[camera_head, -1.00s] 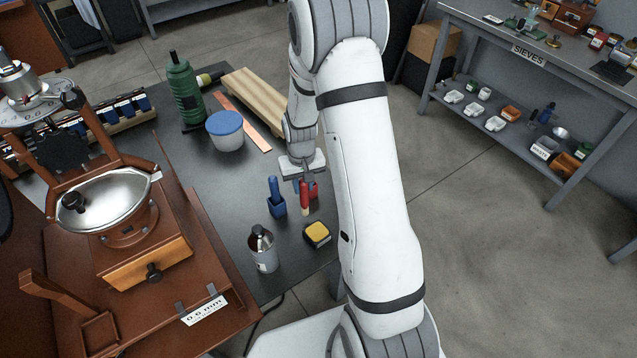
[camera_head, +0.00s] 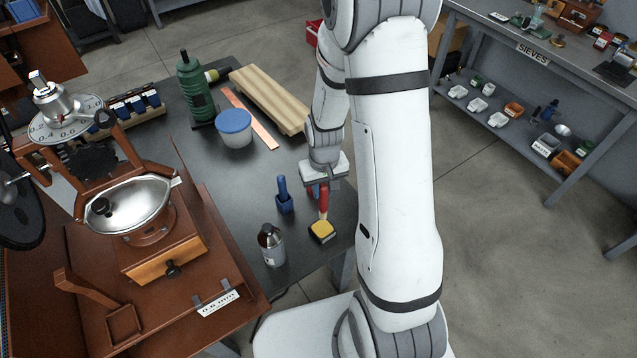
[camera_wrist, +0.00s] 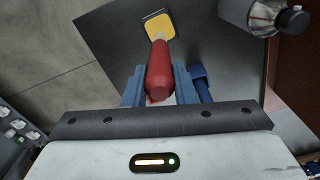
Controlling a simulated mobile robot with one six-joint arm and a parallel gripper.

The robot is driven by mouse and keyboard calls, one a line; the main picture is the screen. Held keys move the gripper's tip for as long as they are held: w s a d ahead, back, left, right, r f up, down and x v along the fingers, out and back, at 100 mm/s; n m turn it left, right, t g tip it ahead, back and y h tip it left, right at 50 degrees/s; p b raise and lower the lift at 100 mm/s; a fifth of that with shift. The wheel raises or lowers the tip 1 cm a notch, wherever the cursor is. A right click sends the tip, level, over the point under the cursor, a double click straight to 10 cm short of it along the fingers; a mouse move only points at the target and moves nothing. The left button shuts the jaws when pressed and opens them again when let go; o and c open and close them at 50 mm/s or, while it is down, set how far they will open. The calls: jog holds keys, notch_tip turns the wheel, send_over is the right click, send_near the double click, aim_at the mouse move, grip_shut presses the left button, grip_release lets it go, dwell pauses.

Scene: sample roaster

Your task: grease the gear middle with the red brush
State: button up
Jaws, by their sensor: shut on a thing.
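The red brush (camera_head: 323,203) hangs from my gripper (camera_head: 321,186), which is shut on its handle. In the wrist view the red handle (camera_wrist: 159,75) sits between my blue fingers (camera_wrist: 159,92). The brush's pale lower end meets the yellow-topped dark tin (camera_head: 322,231) in both views; whether it touches the yellow surface I cannot tell. In the wrist view the yellow face (camera_wrist: 159,24) lies just beyond the brush. A dark, toothed-looking part (camera_head: 92,158) shows on the grinder at left; I cannot tell if it is the middle gear.
The bench's right edge is close to the tin.

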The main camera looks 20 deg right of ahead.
aim_at(323, 204)
jog(key=shift+f+b, duration=1.75)
jog(key=shift+f, duration=1.2)
jog(key=shift+f+b, duration=0.55)
jog(key=shift+b, duration=0.05)
jog(key=shift+r+p, duration=2.35)
jog(key=shift+r, duration=1.2)
